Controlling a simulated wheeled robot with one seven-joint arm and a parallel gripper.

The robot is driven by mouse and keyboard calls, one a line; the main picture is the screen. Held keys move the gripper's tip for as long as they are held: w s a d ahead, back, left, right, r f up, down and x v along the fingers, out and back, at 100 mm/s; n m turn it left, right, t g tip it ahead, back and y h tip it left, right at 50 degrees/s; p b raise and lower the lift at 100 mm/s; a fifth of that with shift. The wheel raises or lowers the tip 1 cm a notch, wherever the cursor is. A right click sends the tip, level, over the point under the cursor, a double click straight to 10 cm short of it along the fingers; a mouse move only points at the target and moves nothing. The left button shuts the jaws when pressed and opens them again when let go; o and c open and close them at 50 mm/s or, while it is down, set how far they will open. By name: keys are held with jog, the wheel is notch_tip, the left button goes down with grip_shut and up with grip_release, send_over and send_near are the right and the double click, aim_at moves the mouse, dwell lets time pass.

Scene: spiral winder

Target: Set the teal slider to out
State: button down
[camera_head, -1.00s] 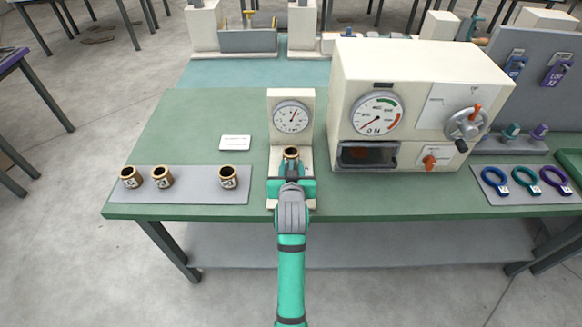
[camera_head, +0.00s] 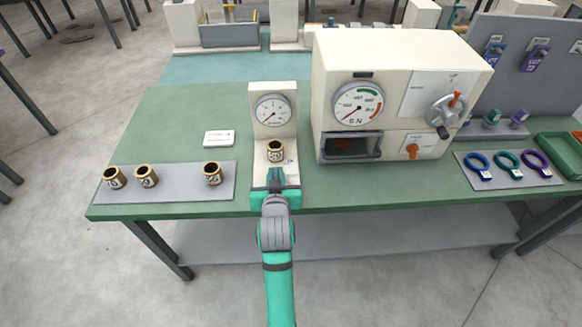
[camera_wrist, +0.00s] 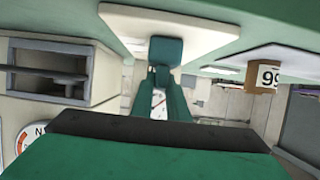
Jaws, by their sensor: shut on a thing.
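The teal slider (camera_wrist: 165,50) shows in the wrist view as a small teal block against the pale gauge stand. In the head view I cannot tell it apart from my fingers. My gripper (camera_head: 276,174) is over the front part of the gauge stand (camera_head: 271,97). In the wrist view its dark green fingers close on the slider. The stand's round gauge (camera_head: 272,110) has its needle toward the lower left. A brass cup (camera_head: 276,150) stands upright on the stand, just behind my fingers.
Three brass cups stand on a grey mat (camera_head: 180,190) to the left. A cream machine (camera_head: 400,60) with a dial and an open front compartment is close on the right. Coloured rings lie on another mat (camera_head: 508,182). A white card (camera_head: 219,138) lies behind the cups.

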jog(key=shift+s, duration=0.3)
jog(key=c, duration=1.7)
grip_release()
jog(key=shift+s, duration=0.1)
jog(key=v, duration=1)
jog(key=shift+s+d+r, duration=0.15)
jog(key=shift+s+r, duration=0.05)
jog(key=shift+s, duration=0.1)
jog(key=shift+f, duration=0.1)
